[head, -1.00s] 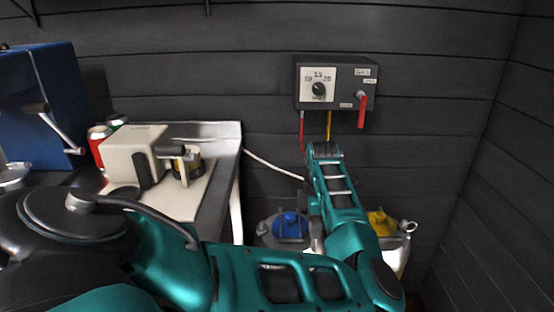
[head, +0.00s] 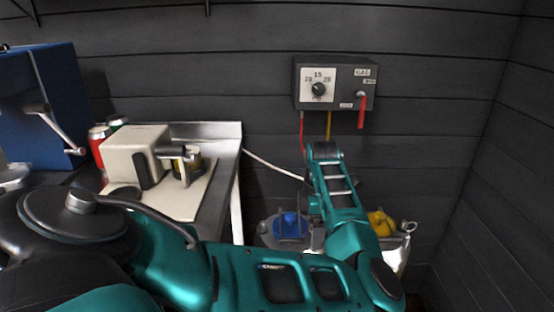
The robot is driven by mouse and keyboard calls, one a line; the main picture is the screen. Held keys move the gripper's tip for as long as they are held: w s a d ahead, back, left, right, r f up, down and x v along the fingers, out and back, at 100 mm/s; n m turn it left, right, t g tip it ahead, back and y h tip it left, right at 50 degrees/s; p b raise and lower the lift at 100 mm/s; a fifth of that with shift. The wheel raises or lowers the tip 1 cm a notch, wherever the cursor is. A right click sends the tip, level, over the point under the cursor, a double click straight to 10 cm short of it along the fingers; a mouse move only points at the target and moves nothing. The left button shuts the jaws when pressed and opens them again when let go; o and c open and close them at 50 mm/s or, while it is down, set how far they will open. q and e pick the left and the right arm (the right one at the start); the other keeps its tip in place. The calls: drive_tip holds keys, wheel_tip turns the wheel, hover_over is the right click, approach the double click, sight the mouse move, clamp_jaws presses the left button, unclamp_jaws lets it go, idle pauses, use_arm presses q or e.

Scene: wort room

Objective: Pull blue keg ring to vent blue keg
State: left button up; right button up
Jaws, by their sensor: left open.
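The blue keg stands low against the back wall, with its blue cap (head: 290,225) and grey top showing. A small metal ring (head: 262,228) shows at the left of its top; its detail is too small to tell. My left arm reaches in from the left, and its teal forearm covers the right side of the blue keg. My left gripper (head: 312,236) is mostly hidden behind the forearm, close to the right of the blue cap. It is open. I cannot tell whether it touches the keg. My right gripper is not in view.
A keg with a yellow cap (head: 380,222) and a metal ring (head: 408,226) stands to the right. A gas control box (head: 335,84) with a dial and red lever hangs above. A metal table (head: 218,180) with a cream machine (head: 133,155) stands left. Free floor is barely visible.

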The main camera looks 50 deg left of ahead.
use_arm(q)
drive_tip(key=shift+r+p, duration=2.55)
drive_tip(key=shift+r, duration=0.45)
drive_tip(key=shift+f, duration=0.1)
